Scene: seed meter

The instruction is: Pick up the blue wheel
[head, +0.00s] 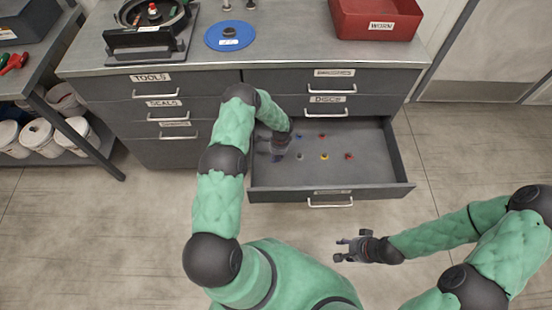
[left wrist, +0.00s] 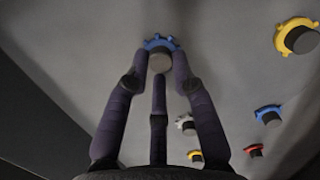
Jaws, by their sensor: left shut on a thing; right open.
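My left gripper (head: 278,153) reaches down into the left part of the open drawer (head: 374,182). In the left wrist view its fingers (left wrist: 160,75) are closed around a small blue wheel (left wrist: 158,43) with a grey hub. In the head view this wheel is mostly hidden by the gripper. Another small blue wheel (left wrist: 268,114) lies apart on the drawer floor, right of the fingers in the left wrist view. My right gripper (head: 346,246) is open and empty, in front of the drawer above the floor.
Small red (head: 349,156), yellow (head: 324,156) and grey (head: 299,156) wheels lie spread in the drawer. The counter holds a blue disc (head: 214,41), a red bin (head: 350,28) and a black device (head: 150,38). The drawer's right side is clear.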

